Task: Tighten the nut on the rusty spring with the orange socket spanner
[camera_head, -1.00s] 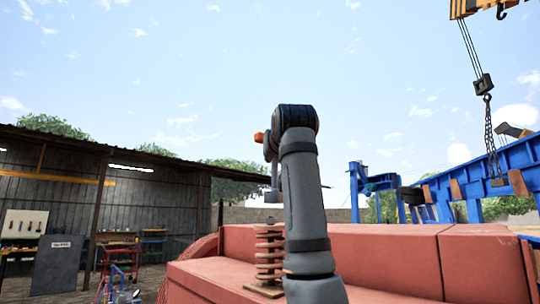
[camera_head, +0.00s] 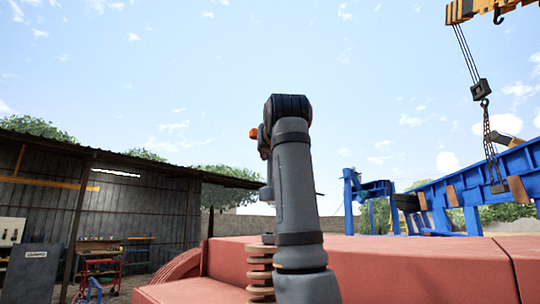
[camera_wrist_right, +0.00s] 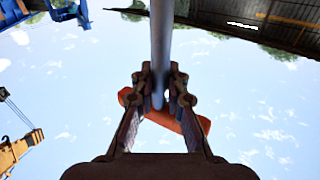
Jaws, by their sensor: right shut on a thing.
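My right gripper (camera_wrist_right: 160,95) is shut on the orange socket spanner (camera_wrist_right: 187,122). In the wrist view its grey shaft (camera_wrist_right: 161,35) runs up between the fingers, and its orange handle lies crosswise behind them. In the head view my arm hides most of the gripper, and a bit of the orange handle (camera_head: 253,133) shows at its left. The shaft (camera_head: 266,194) points down there, above the rusty spring (camera_head: 260,274). The spring stands upright on the red machine, its right side hidden by my arm. I cannot make out the nut. My left gripper is not in view.
The red crusher body (camera_head: 410,265) fills the lower right. A blue steel frame (camera_head: 465,180) stands behind it, with a crane hook and chain (camera_head: 488,130) hanging above. A shed (camera_head: 130,200) with a workbench is at the left. Open sky surrounds my raised arm.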

